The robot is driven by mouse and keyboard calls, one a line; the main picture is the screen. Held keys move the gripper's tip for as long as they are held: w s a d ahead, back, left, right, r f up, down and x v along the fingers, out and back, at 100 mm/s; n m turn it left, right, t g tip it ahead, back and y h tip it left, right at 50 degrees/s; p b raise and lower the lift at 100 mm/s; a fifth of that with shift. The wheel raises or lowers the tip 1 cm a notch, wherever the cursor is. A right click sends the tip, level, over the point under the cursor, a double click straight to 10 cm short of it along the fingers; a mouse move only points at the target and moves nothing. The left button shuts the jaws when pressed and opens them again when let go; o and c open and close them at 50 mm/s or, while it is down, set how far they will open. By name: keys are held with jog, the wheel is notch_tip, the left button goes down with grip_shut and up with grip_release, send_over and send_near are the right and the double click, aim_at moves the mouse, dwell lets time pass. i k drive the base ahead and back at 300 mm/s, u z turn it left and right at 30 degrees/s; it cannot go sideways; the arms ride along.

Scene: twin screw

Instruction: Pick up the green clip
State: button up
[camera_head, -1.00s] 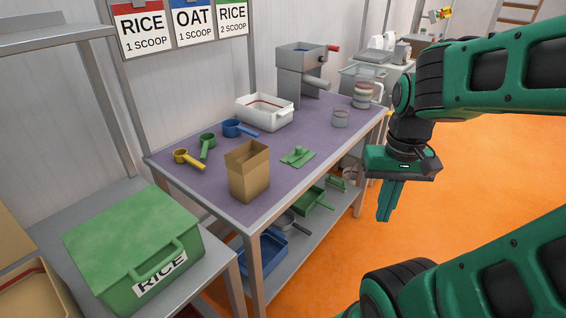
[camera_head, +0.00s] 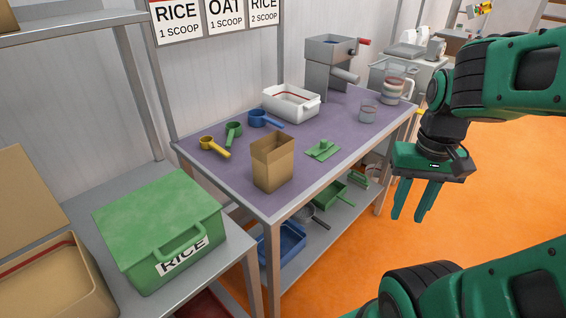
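A small green piece, which looks like the green clip (camera_head: 322,150), lies on the purple top of the metal table (camera_head: 342,124), right of the open brown paper bag (camera_head: 272,163). It has a flat base with a raised part on top. My gripper (camera_head: 409,212) hangs over the floor in front of the table, to the right of the clip and clear of it. Its two green fingers point down with a gap between them, and nothing shows in the gap.
Yellow, green and blue scoops (camera_head: 260,118) lie toward the table's back-left, near a white tub (camera_head: 291,103). A green RICE box (camera_head: 160,225) sits lower left.

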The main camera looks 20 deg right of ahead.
aim_at(321, 151)
jog(key=u, duration=2.15)
jog(key=k, duration=1.25)
jog(key=z, duration=1.95)
jog(key=i, duration=1)
